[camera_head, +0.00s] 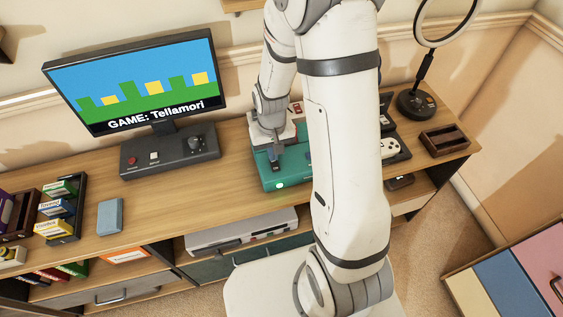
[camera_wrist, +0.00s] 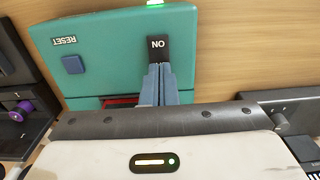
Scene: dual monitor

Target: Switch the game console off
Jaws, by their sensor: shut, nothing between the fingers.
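The teal game console (camera_head: 268,182) stands on the wooden desk, with a lit green light (camera_head: 280,185) on its front. In the wrist view, the console (camera_wrist: 110,40) shows upside down, with a blue button (camera_wrist: 72,64) marked RESET. A dark switch (camera_wrist: 158,47) with upside-down white letters reading ON is beside it. My gripper (camera_head: 275,162) is over the console. In the wrist view, my gripper's fingers (camera_wrist: 163,72) are together, with their tips at the switch's lower edge. I cannot tell whether they touch it. My arm hides the console's right part in the head view.
A monitor (camera_head: 140,80) showing "GAME: Tellamori" stands behind a dark joystick unit (camera_head: 170,155) on the left. A white controller (camera_head: 389,148) and a ring lamp (camera_head: 417,103) stand on the right.

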